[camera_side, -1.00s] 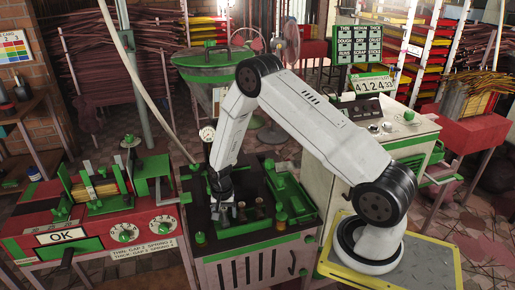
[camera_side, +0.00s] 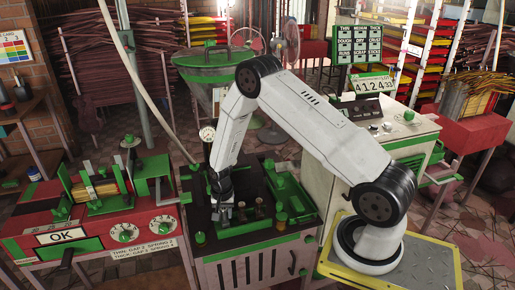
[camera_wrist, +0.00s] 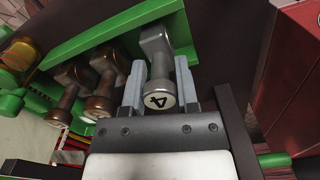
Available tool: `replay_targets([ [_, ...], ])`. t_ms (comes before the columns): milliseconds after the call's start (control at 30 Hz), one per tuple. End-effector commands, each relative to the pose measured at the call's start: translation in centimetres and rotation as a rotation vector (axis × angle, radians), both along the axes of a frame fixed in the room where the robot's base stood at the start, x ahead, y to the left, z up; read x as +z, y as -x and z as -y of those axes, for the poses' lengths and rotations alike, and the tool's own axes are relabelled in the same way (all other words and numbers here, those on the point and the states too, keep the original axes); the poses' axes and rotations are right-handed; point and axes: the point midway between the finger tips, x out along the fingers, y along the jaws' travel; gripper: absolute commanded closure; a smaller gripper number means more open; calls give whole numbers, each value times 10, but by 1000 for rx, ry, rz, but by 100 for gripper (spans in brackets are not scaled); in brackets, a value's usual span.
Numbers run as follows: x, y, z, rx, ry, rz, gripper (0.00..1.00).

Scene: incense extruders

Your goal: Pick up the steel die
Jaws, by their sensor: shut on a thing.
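The steel die (camera_wrist: 156,47) is grey, with a round end face marked 4, in the wrist view. My gripper (camera_wrist: 160,94) is shut on it, one finger on each side. In the side view my gripper (camera_side: 225,212) points down low over the dark bench top, and I cannot make out the steel die clearly there. Two brownish, bronze-looking dies stand beside it: the nearer one (camera_wrist: 108,82) is close to my left finger in the wrist view, and the other (camera_wrist: 72,84) is further left.
A green rail (camera_wrist: 115,29) runs behind the dies. The dark bench (camera_side: 215,235) holds a green tray (camera_side: 295,195) to the right and a gauge (camera_side: 207,134) at the back. A red and green machine with an OK sign (camera_side: 65,237) stands on the left.

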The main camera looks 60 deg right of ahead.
Motion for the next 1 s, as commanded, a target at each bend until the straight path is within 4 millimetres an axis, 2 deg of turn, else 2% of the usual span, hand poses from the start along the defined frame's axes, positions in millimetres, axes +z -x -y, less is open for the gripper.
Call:
replay_targets([
  [467, 7, -1, 0, 0, 1, 3, 100],
  [767, 33, -1, 0, 0, 1, 2, 100],
  [1000, 58, 21, -4, 0, 0, 1, 100],
])
